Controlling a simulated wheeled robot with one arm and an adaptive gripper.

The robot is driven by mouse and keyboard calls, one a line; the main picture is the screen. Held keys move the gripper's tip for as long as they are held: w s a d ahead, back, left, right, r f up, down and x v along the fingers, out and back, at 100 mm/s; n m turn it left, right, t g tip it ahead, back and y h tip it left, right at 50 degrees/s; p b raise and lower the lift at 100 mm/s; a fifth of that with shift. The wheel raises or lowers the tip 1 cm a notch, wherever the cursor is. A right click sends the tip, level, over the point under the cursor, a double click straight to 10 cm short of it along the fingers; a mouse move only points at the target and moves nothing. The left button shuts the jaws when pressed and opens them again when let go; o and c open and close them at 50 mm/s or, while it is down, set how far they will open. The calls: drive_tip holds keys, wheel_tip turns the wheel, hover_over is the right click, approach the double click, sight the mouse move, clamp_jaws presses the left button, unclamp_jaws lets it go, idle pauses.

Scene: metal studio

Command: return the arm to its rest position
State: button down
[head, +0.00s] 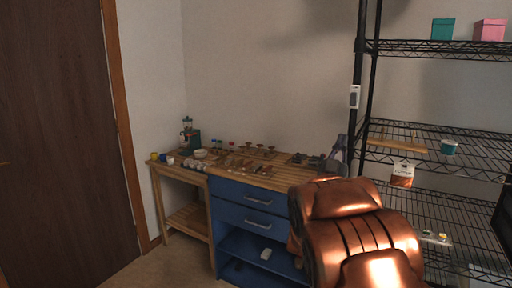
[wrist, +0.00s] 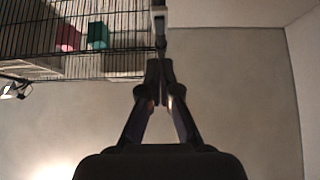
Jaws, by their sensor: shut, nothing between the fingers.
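My gripper (wrist: 160,75) shows in the wrist view with its two dark fingers together at the tips and nothing between them. It points toward a plain pale wall, beside the wire shelf. In the head view my copper-coloured arm fills the lower right, in front of the workbench's right end and the shelf. I cannot clearly make out the gripper in that view.
A black wire shelf (head: 440,128) stands at right, with a teal box (head: 442,29) and pink box (head: 489,30) on top. A blue-drawered workbench (head: 236,190) holds small items. A wooden door (head: 55,140) is at left. Floor (head: 150,270) before the bench's left end is clear.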

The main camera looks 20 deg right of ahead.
drive_tip(key=shift+w, duration=0.1)
drive_tip(key=w+a+f+n+y+p, duration=0.2)
drive_tip(key=w+a+f+n+y, duration=0.3)
drive_tip(key=a+f+y, duration=0.45)
drive_tip(key=s+a+f+n+g+y+p, duration=0.1)
drive_tip(key=s+a+f+g+y, duration=0.25)
drive_tip(key=a, duration=0.35)
drive_tip(key=s+a+f+n+g+y+p, duration=0.1)
drive_tip(key=s+a+f+g+y, duration=0.1)
drive_tip(key=a+f+y, duration=0.4)
drive_tip(key=s+a+f+n+g+y+p, duration=0.1)
drive_tip(key=s+a+f+g, duration=0.15)
drive_tip(key=s+a, duration=0.4)
drive_tip(key=s+a+f+n+g+y+p, duration=0.1)
drive_tip(key=s+a+g, duration=0.2)
drive_tip(key=s, duration=0.6)
drive_tip(key=s+a+n+g+p, duration=0.1)
drive_tip(key=s+g, duration=0.5)
drive_tip(key=s, duration=1.3)
drive_tip(key=shift+s+a+r+n, duration=0.3)
drive_tip(key=shift+a+r, duration=0.1)
drive_tip(key=shift+a, duration=0.1)
